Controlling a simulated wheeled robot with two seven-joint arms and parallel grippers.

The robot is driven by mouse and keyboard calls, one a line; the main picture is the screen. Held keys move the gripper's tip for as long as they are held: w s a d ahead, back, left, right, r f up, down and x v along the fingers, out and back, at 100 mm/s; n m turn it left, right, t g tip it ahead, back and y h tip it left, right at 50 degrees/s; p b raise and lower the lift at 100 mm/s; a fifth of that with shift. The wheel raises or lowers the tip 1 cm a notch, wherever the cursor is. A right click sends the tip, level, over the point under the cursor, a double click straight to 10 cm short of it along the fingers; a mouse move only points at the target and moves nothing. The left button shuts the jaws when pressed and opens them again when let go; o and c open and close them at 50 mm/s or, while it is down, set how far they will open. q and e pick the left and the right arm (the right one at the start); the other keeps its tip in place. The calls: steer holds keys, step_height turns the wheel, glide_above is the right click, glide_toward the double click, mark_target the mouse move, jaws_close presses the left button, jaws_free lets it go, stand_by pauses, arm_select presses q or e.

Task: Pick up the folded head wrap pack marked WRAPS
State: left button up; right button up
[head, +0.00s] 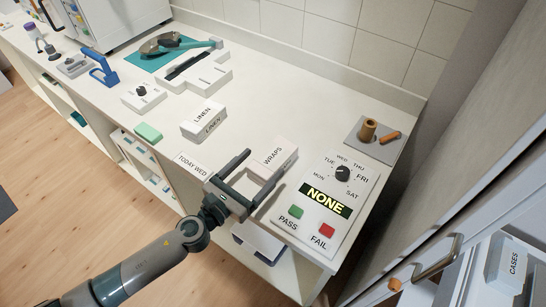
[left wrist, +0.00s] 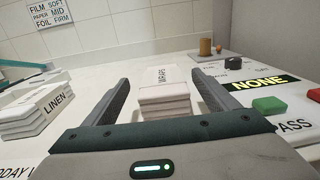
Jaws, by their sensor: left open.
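The folded white head wrap pack marked WRAPS (head: 273,156) lies on the white counter. It also shows in the left wrist view (left wrist: 165,100) as a layered stack between the two fingers. My left gripper (head: 254,174) is open, with one finger on each side of the pack's near part. In the left wrist view the left gripper's fingers (left wrist: 164,92) stand apart from the pack's sides, with gaps visible. My right gripper is in neither view.
A stack marked LINEN (head: 204,120) stands to the left. A panel with a day dial, a NONE display (head: 326,202) and PASS and FAIL buttons lies close on the right. A TODAY WED label (head: 192,166) is near the front edge. Bare counter (head: 255,105) lies behind the pack.

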mark_target(273, 156)
arm_select(q)
steer(key=shift+w+d, duration=0.3)
steer(key=shift+w, duration=0.05)
steer(key=shift+f+p+x, duration=0.2)
steer(key=shift+f+x, duration=0.05)
steer(key=shift+x, duration=1.05)
steer(key=shift+f+p+x, duration=0.2)
steer(key=shift+f+x, duration=0.05)
steer(key=shift+x, duration=1.05)
steer(key=shift+s+d, duration=0.1)
steer(key=shift+c, duration=0.5)
steer(key=c, duration=1.1)
steer(key=shift+r, duration=0.15)
